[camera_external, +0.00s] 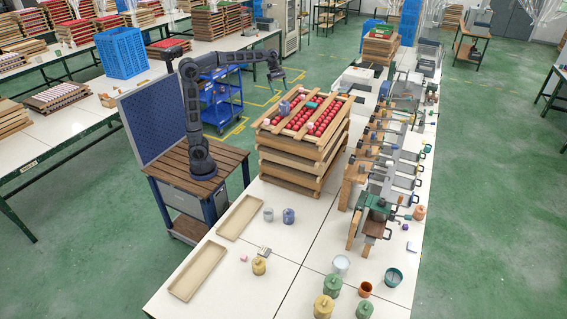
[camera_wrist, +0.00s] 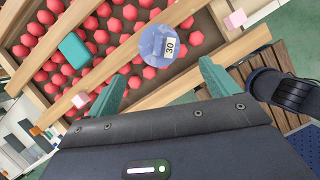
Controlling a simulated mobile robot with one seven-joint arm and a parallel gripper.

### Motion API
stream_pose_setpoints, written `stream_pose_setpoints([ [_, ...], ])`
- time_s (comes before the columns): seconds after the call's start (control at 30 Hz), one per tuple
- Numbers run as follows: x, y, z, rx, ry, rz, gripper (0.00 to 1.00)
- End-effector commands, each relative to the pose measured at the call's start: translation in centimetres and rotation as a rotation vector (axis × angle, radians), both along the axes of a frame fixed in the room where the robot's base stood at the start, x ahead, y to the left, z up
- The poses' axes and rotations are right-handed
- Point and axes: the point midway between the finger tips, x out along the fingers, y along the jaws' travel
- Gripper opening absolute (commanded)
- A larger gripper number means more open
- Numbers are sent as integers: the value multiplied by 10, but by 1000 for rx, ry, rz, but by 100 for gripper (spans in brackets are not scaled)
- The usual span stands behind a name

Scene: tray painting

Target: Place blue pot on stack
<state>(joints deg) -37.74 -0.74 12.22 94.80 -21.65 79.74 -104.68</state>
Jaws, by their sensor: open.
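A blue pot (camera_external: 284,107) stands on the top tray of the wooden stack (camera_external: 287,158). In the wrist view this blue pot (camera_wrist: 158,44), with a label reading 30, sits over a wooden slat just beyond my fingertips. My gripper (camera_external: 277,80) hangs above the far left part of the stack, apart from the pot. Its teal fingers (camera_wrist: 160,82) are spread wide with nothing between them. A second blue pot (camera_external: 288,216) stands on the white table in front of the stack, beside a grey cup (camera_external: 268,214).
The top tray holds many red pieces, a teal block (camera_wrist: 74,50) and small pale pink cubes (camera_wrist: 235,19). Clamped tools and machines line the table to the right of the stack. Two beige trays (camera_external: 200,270), yellow and green pots and cups stand on the front table.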

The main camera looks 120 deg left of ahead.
Motion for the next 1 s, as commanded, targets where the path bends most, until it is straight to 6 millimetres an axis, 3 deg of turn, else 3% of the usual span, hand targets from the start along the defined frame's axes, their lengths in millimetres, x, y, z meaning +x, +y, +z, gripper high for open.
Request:
stream_pose_setpoints([
  [0.17, 0, -1, 1, 2, -1, -6, 87],
  [0.27, 0, -15, 0, 24, -7, -61, 87],
  [0.37, -1, -48, -4, 80, -22, -203, 87],
  [0.57, -15, -144, -25, 266, -71, -667, 87],
  [0.8, -54, -247, -64, 507, -130, -1262, 87],
  [1.0, -100, -315, -106, 717, -176, -1765, 87],
])
